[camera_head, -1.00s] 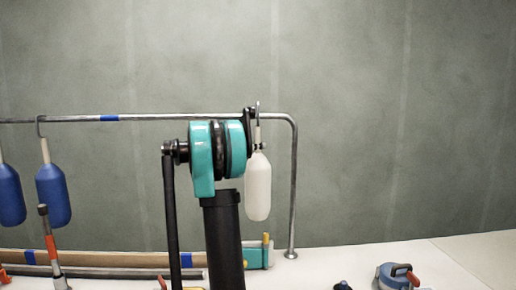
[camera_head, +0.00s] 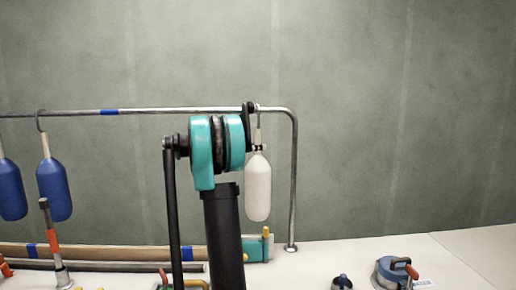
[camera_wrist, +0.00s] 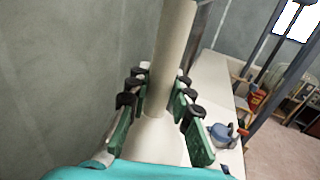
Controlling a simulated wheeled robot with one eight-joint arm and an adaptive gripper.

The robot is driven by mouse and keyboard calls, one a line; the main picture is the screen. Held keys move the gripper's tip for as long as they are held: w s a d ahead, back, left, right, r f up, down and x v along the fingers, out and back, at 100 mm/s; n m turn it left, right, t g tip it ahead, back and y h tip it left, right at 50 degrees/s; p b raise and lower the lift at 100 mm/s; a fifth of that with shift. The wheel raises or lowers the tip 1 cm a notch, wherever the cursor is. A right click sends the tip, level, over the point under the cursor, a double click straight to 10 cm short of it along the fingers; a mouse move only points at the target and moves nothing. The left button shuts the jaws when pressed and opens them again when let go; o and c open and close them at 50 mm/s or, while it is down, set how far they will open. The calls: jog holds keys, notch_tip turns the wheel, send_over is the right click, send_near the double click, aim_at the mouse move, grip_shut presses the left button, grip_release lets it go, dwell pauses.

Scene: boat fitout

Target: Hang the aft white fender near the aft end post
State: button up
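The white fender (camera_head: 258,188) hangs upright beside the right end post (camera_head: 294,185) of the metal rail (camera_head: 190,110). Its hook top is at rail height; my arm's black part next to it makes the exact seating on the rail hard to tell. My gripper (camera_head: 258,148) is at the fender's neck, just above its wide body. In the wrist view, the gripper fingers (camera_wrist: 162,88) lie on both sides of the pale neck of the fender (camera_wrist: 160,130) and look closed on it. My arm hides part of the rail and the bench behind.
Two blue fenders (camera_head: 54,190) hang at the left of the rail, near a blue tape band (camera_head: 109,112). A teal-ended wooden plank (camera_head: 90,252) lies below. A blue round device (camera_head: 390,272) sits on the white bench top (camera_head: 345,255) at right.

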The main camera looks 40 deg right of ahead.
jog(key=o, duration=0.5)
jog(key=shift+c, duration=0.2)
jog(key=w+a, duration=0.2)
jog(key=a, duration=1)
jog(key=s+a+f+m+t+y, duration=0.25)
jog(key=s+a+f, duration=0.2)
jog(key=f, duration=0.35)
jog(key=s+a+f+m+t+y, duration=0.1)
jog(key=s+a+f+m+y, duration=0.25)
jog(key=s+f, duration=0.4)
jog(key=s+a+f+m+t+y, duration=0.1)
jog(key=s+a+f+m+y, duration=0.3)
jog(key=f, duration=0.6)
jog(key=s+a+f+m+t+y, duration=0.1)
jog(key=s+a+f+m+y, duration=0.2)
jog(key=s+a+f, duration=0.4)
jog(key=s+a+f+m+t+y, duration=0.1)
jog(key=s+a+f+m+y, duration=0.2)
jog(key=s+a+f, duration=0.4)
jog(key=a+y, duration=0.1)
jog(key=a, duration=0.4)
jog(key=shift+s+a+f+y, duration=0.2)
jog(key=shift+f+y, duration=0.2)
jog(key=shift+t, duration=0.25)
